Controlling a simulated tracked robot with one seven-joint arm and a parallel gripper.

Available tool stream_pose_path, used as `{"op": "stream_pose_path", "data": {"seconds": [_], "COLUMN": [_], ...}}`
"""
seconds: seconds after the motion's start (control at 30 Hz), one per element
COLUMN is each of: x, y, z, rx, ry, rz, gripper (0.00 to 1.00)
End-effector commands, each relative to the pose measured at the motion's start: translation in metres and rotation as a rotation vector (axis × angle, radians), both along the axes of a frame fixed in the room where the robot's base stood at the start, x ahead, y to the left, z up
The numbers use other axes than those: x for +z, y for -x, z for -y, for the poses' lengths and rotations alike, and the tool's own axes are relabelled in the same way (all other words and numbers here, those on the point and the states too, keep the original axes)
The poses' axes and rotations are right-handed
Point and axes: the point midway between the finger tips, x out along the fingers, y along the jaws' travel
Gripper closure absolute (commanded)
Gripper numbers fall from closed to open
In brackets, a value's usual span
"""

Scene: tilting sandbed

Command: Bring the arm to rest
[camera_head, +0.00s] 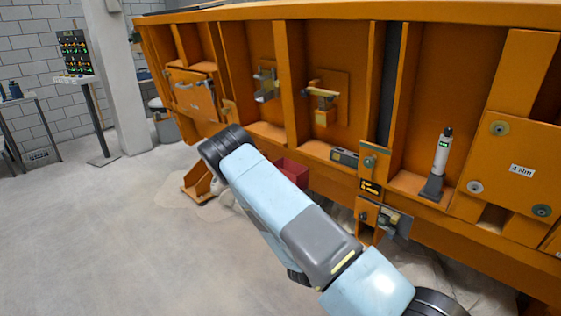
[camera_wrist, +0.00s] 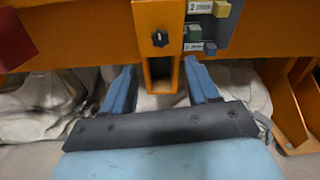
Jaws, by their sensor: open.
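My gripper (camera_wrist: 161,82) shows in the wrist view with its two blue fingers spread apart and nothing between them that it holds. Behind the gap is an orange upright bracket (camera_wrist: 158,15) with a dark slot and a black knob (camera_wrist: 160,38); I cannot tell whether a finger touches it. In the head view my light-blue arm crosses the middle from lower right to upper left, bent, in front of the orange sandbed frame (camera_head: 340,10). My gripper is hidden in that view.
A torque tool (camera_head: 442,152) stands upright on a ledge. A "4 Nm" plate (camera_head: 522,170) is at right. A red box (camera_head: 291,171) is behind my arm. Pale sand-like heaps (camera_wrist: 40,108) lie below the frame. The floor (camera_head: 130,240) at left is clear; a bench (camera_head: 30,120) stands beyond.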

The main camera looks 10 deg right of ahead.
Motion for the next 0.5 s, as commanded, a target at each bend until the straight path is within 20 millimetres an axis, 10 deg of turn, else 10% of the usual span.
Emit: {"op": "stream_pose_path", "data": {"seconds": [0.5], "x": [0.098], "y": [0.018], "z": [0.015], "rx": [-0.351], "ry": [-0.195], "rz": [0.244], "gripper": [0.41]}}
